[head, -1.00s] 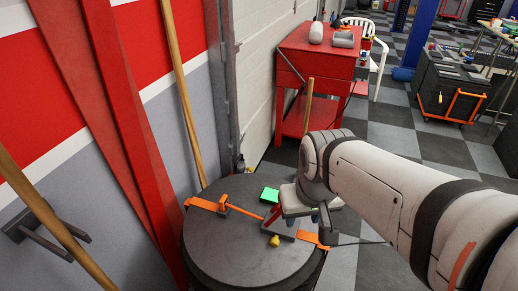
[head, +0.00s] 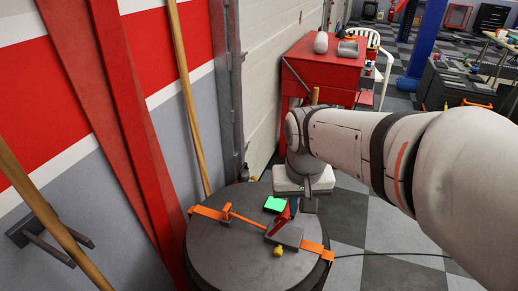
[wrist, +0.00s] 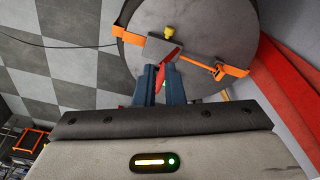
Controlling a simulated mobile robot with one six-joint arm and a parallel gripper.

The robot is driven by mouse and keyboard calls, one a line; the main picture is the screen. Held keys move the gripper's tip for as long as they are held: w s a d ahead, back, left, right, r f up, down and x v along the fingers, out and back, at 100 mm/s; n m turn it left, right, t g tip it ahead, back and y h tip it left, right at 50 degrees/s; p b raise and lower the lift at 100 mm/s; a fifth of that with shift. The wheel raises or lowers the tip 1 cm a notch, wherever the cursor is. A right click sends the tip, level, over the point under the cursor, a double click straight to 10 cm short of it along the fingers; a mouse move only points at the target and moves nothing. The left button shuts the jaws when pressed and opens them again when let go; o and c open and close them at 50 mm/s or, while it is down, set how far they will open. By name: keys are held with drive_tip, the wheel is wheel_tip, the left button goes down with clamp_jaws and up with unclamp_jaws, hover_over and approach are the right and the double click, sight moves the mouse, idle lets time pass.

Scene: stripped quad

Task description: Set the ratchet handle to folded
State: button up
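The ratchet (head: 286,236) sits on an orange strap across the dark round drum top (head: 225,253). Its red handle (head: 282,217) stands tilted up from the grey body, toward my gripper. In the wrist view the red handle (wrist: 169,54) runs down to the blue fingers of my gripper (wrist: 161,68). The fingers are a narrow gap apart, and red shows between them. I cannot tell whether they clamp the handle. In the head view my gripper (head: 293,204) is low behind the ratchet, its fingers partly hidden by the handle.
A yellow knob (head: 278,251) is in front of the ratchet body. An orange strap hook (head: 226,214) is to the left. A red post (head: 120,130) and wooden poles stand left. A red cabinet (head: 320,68) is behind.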

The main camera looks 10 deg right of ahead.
drive_tip(key=w, duration=0.3)
drive_tip(key=w+a+m+g, duration=0.1)
drive_tip(key=w, duration=0.2)
drive_tip(key=w+a+m+h, duration=0.1)
drive_tip(key=w, duration=0.2)
drive_tip(key=shift+w+a+f+g, duration=0.1)
drive_tip(key=shift+w+f+g, duration=0.25)
drive_tip(key=shift+g, duration=0.05)
clamp_jaws()
drive_tip(key=w+a+f+m+g+h+b, duration=0.1)
drive_tip(key=w+a+f+m, duration=0.1)
drive_tip(key=w, duration=0.7)
drive_tip(key=shift+w+a+f+m, duration=0.2)
drive_tip(key=shift+a+f+m, duration=0.2)
drive_tip(key=shift+a+f, duration=0.5)
drive_tip(key=shift+d+f, duration=0.1)
drive_tip(key=shift+f, duration=0.1)
drive_tip(key=s+d+f, duration=0.3)
drive_tip(key=d+f, duration=0.2)
drive_tip(key=f, duration=0.5)
drive_tip(key=shift+s+d+f, duration=0.15)
drive_tip(key=shift+d, duration=0.2)
